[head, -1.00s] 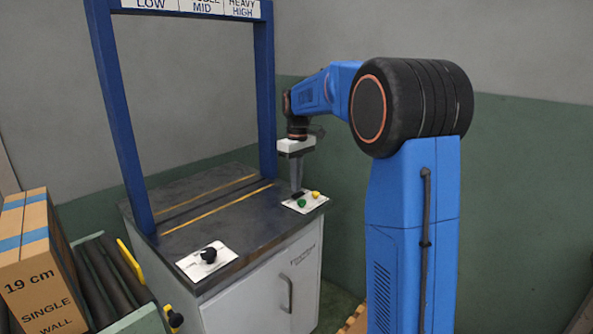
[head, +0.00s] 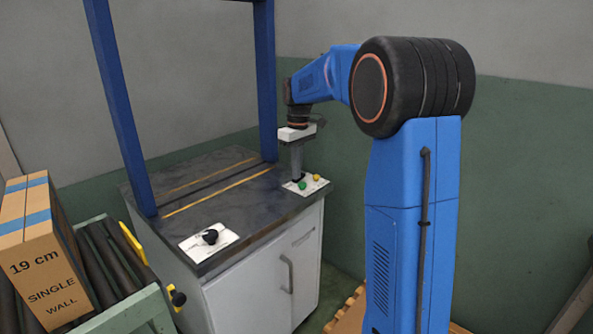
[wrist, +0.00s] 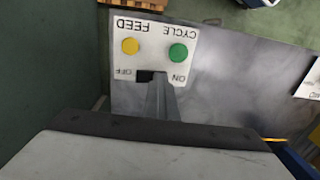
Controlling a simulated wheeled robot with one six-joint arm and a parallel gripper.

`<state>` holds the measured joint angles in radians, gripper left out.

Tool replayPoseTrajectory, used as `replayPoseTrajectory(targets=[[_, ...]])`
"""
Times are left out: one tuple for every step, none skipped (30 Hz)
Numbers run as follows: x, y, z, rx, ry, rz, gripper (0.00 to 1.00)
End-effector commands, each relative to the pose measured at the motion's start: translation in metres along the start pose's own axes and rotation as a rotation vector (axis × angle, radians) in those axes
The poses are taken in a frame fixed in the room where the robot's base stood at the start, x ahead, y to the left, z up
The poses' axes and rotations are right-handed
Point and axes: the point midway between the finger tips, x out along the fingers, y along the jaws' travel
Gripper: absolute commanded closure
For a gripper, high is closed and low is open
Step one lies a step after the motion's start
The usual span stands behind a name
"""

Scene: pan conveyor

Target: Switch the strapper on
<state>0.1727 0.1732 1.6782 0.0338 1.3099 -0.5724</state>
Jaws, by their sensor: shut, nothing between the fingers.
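The strapper (head: 225,212) is a cabinet with a dark top and a blue arch. Its white control panel (head: 318,187) sits at the right corner of the top. It also shows upside down in the wrist view (wrist: 146,33), with a green CYCLE button (wrist: 178,53), a yellow FEED button (wrist: 130,46) and a black switch (wrist: 145,76) between OFF and ON. My gripper (head: 297,178) is shut and empty, pointing down at the panel. In the wrist view its fingertips (wrist: 158,80) hide the switch's ON side. I cannot tell whether they touch it.
A cardboard box (head: 38,255) stands on a roller conveyor (head: 110,265) at the left. The strapper's top under the arch is clear.

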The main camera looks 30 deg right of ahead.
Motion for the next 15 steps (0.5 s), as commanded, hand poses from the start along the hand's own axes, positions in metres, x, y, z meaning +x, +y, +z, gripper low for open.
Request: replayPoseTrajectory(targets=[[0.001,0.002,0.0,0.001,-0.003,-0.001,1.0],[0.001,0.003,0.0,0.001,-0.003,-0.001,1.0],[0.001,0.004,0.0,0.001,-0.002,0.0,1.0],[0.0,0.005,0.0,0.001,-0.002,0.0,1.0],[0.0,0.007,0.0,0.001,-0.002,0.0,1.0],[-0.001,0.008,0.0,0.002,-0.002,0.0,1.0],[-0.001,0.009,0.0,0.002,-0.003,0.0,1.0],[-0.002,0.011,0.0,0.002,-0.003,0.0,1.0],[-0.002,0.012,0.0,0.002,-0.003,0.0,1.0],[-0.002,0.013,0.001,0.002,-0.003,0.0,1.0],[-0.003,0.014,0.001,0.002,-0.003,0.0,1.0],[-0.003,0.015,0.001,0.002,-0.003,0.0,1.0],[-0.003,0.015,0.001,0.002,-0.003,0.0,1.0],[-0.004,0.015,0.001,0.002,-0.002,0.0,1.0],[-0.004,0.015,0.001,0.001,-0.002,0.0,1.0]])
